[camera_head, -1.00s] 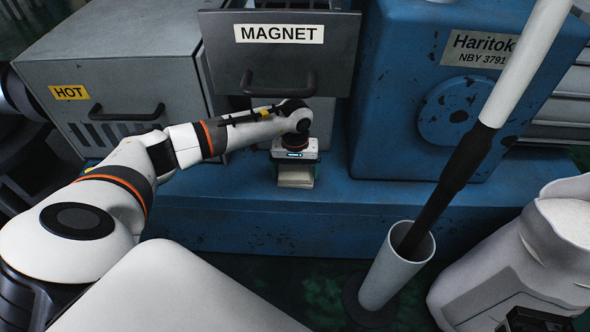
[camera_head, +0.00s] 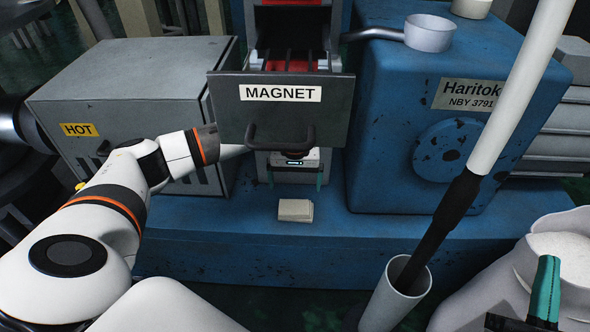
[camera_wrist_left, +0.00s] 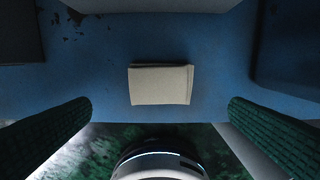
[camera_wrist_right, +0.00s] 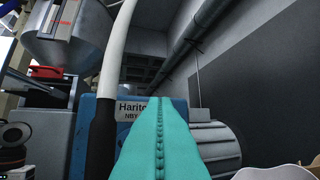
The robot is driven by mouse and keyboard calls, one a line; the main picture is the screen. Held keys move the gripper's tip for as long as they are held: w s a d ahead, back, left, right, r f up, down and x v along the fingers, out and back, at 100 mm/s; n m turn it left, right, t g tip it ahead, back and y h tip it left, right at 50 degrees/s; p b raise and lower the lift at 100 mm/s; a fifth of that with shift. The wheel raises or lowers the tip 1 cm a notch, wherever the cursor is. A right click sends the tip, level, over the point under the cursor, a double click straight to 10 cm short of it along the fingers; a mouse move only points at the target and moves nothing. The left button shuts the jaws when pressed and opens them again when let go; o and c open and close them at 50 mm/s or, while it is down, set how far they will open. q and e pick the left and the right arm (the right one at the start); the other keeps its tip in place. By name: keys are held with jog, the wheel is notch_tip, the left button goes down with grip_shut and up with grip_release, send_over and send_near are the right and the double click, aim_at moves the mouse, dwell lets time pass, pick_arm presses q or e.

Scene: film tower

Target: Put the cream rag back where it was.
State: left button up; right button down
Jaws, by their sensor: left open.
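The cream rag (camera_head: 295,210) lies folded flat on the blue ledge (camera_head: 225,224), below the drawer labelled MAGNET. It also shows in the left wrist view (camera_wrist_left: 161,84), centred beyond the open fingers. My left gripper (camera_head: 295,184) is open and empty, just behind and above the rag in the head view and apart from it. The drawer front hides part of its wrist. My right gripper (camera_head: 545,290) is at the lower right, away from the rag. Its teal fingers look pressed together in the right wrist view (camera_wrist_right: 161,140), with nothing seen between them.
The MAGNET drawer (camera_head: 285,118) juts out over my left wrist. A grey HOT box (camera_head: 130,100) stands left and a blue Haritok machine (camera_head: 400,120) right. A white and black pole (camera_head: 470,180) stands in a white tube (camera_head: 395,295). A pale sack (camera_head: 575,285) is at the lower right.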

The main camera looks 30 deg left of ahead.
pick_arm(q)
notch_tip(320, 180, up, 2)
jog(key=shift+r, duration=0.25)
pick_arm(e)
jog(key=shift+w+f+g+h, duration=0.3)
jog(key=shift+f+g, duration=0.15)
jog(key=shift+f, duration=0.2)
jog(key=shift+w+f+g+h, duration=0.25)
jog(key=shift+f+g, duration=0.2)
jog(key=shift+f, duration=0.15)
